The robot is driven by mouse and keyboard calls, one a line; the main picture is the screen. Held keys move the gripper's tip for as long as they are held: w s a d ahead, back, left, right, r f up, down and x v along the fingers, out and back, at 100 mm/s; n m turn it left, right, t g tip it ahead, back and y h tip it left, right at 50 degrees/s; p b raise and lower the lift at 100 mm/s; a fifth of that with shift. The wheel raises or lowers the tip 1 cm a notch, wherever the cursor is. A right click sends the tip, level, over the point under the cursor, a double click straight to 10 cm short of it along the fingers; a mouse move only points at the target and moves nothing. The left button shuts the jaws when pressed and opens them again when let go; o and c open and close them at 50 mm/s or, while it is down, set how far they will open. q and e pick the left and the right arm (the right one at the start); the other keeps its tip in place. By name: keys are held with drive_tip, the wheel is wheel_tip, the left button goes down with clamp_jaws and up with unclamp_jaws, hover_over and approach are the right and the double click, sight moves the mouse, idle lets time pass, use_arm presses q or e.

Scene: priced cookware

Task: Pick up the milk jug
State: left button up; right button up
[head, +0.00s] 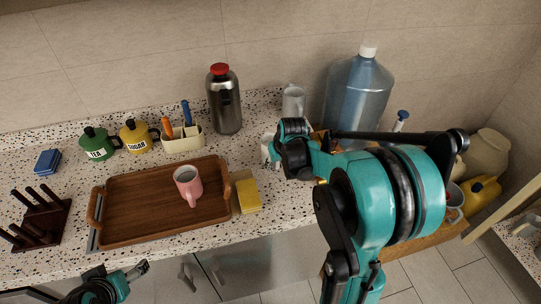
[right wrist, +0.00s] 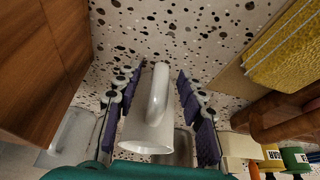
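A plain off-white jug (right wrist: 150,125) with a loop handle stands between the purple-padded fingers of my right gripper (right wrist: 160,105) in the right wrist view. The fingers are apart on either side of it, with a visible gap on the right side. In the head view the same pale jug (head: 266,149) shows only in part, since my right gripper (head: 280,150) covers much of it. A second pale jug (head: 293,102) stands farther back by the wall. My left gripper (head: 118,276) is low at the counter's front edge, away from the jugs; its fingers are not clear.
A wooden tray (head: 150,228) with a pink mug (head: 188,184) and a yellow sponge (head: 248,195) lie to the left. A steel flask (head: 225,103) and a large water bottle (head: 355,95) stand behind. A wooden surface (right wrist: 35,50) is close beside the gripper.

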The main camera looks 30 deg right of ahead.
drive_tip(key=shift+w+f, duration=0.15)
drive_tip(key=shift+f, duration=0.1)
drive_tip(key=shift+r, duration=0.15)
drive_tip(key=shift+c, duration=0.7)
clamp_jaws()
drive_tip(key=shift+r, duration=0.1)
drive_tip(key=shift+r+p, duration=1.9)
drive_tip(key=shift+r, duration=2.9)
